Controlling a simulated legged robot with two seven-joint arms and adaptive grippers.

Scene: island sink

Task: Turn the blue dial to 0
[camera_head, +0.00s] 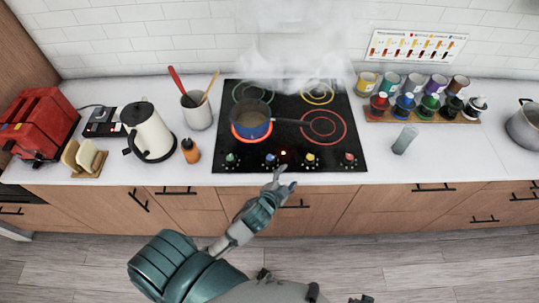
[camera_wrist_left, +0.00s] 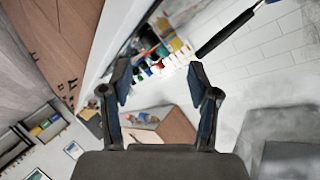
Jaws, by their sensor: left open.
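The blue dial (camera_head: 270,159) is on the front strip of the black cooktop (camera_head: 222,125), between a green dial (camera_head: 230,159) and a yellow dial (camera_head: 310,159). The dial's setting is too small to read. A small red light glows close to its right. My left gripper (camera_head: 281,178) is at the cooktop's front edge, just below and right of the blue dial in the head view, apart from it. In the left wrist view my left gripper (camera_wrist_left: 161,80) has its two fingers spread with nothing between them. My right gripper cannot be made out.
A blue pot (camera_head: 250,117) sits on a red-glowing burner, its handle pointing right. Smoke or steam rises behind it. A red dial (camera_head: 350,159) is at the right. An orange bottle (camera_head: 190,151) and a glass (camera_head: 405,140) flank the cooktop on the counter.

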